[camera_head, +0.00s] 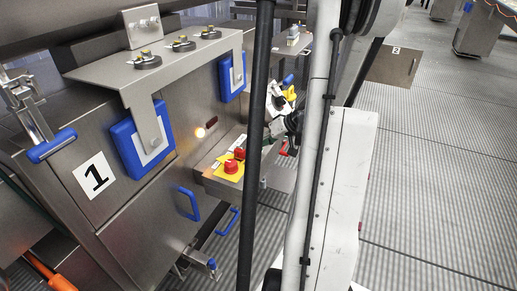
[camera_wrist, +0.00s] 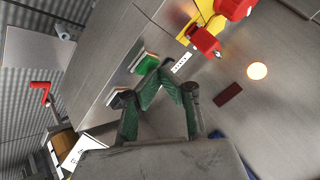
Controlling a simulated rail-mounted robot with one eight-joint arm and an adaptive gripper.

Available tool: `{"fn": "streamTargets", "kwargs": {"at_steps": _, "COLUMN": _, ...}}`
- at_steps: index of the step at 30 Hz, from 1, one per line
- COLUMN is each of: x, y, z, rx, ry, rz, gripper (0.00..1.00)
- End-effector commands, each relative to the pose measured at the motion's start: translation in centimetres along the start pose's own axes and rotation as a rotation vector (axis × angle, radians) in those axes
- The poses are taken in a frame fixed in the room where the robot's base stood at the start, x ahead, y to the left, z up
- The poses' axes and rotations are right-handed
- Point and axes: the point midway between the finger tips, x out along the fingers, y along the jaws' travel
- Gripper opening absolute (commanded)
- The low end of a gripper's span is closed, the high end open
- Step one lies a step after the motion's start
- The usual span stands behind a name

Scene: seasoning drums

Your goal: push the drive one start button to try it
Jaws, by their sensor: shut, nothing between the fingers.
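A green button (camera_wrist: 146,63) on a pale base is on the steel control box in the wrist view. It looks like the start button, but its label is too small to read. My gripper (camera_wrist: 163,76) is shut and empty, with its fingertips just below and right of the green button in the picture. I cannot tell whether they touch it. A black button (camera_wrist: 121,98) is beside the left finger. In the head view, my gripper (camera_head: 274,128) is partly hidden by a black post, and the green button cannot be made out.
A lit lamp (camera_wrist: 257,70) is on the steel wall. A "1" sign (camera_head: 95,175) marks the left machine. Floor at right is open.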

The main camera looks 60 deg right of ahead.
Motion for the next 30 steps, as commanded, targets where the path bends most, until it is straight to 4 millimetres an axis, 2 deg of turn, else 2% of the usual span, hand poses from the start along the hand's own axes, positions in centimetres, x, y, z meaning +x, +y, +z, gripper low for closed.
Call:
{"fn": "streamTargets", "kwargs": {"at_steps": 8, "x": -0.1, "y": -0.1, "z": -0.1, "rx": 0.000, "ry": 0.000, "rz": 0.000, "gripper": 0.00}}
{"fn": "streamTargets", "kwargs": {"at_steps": 18, "x": -1.2, "y": -0.9, "z": -0.8, "rx": 0.000, "ry": 0.000, "rz": 0.000, "gripper": 0.00}}
{"fn": "streamTargets", "kwargs": {"at_steps": 30, "x": -1.3, "y": -1.0, "z": -0.9, "rx": 0.000, "ry": 0.000, "rz": 0.000, "gripper": 0.00}}
